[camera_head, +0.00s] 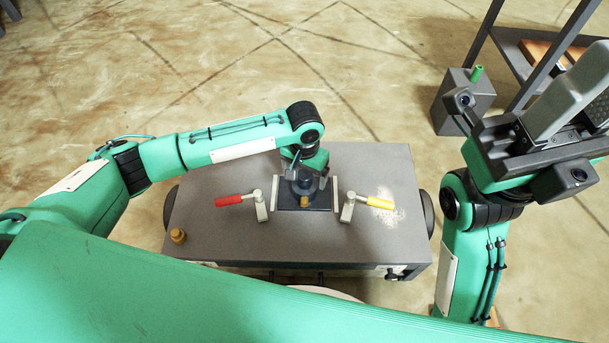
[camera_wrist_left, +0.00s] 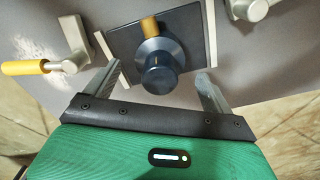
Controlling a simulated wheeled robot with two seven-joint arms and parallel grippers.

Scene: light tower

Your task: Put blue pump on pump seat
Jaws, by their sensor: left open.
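The blue pump (camera_head: 304,188) is dark, round and knobbed, with a brass-coloured spout. It stands upright on the dark square pump seat (camera_head: 287,203), between two pale metal strips. In the left wrist view the pump (camera_wrist_left: 158,66) sits over the dark square (camera_wrist_left: 186,22), its spout pointing to the top of the picture. My left gripper (camera_head: 303,178) is above the seat. In the left wrist view its fingers (camera_wrist_left: 158,76) are apart on either side of the pump, with visible gaps. My right gripper (camera_head: 560,110) is raised at the right, away from the table; its jaw state is unclear.
A red-handled clamp (camera_head: 236,200) and a yellow-handled clamp (camera_head: 368,202) flank the seat on the grey table (camera_head: 225,235). A small brass knob (camera_head: 178,235) is at the table's front left. A grey box (camera_head: 464,98) and a dark shelf (camera_head: 530,45) stand at the back right.

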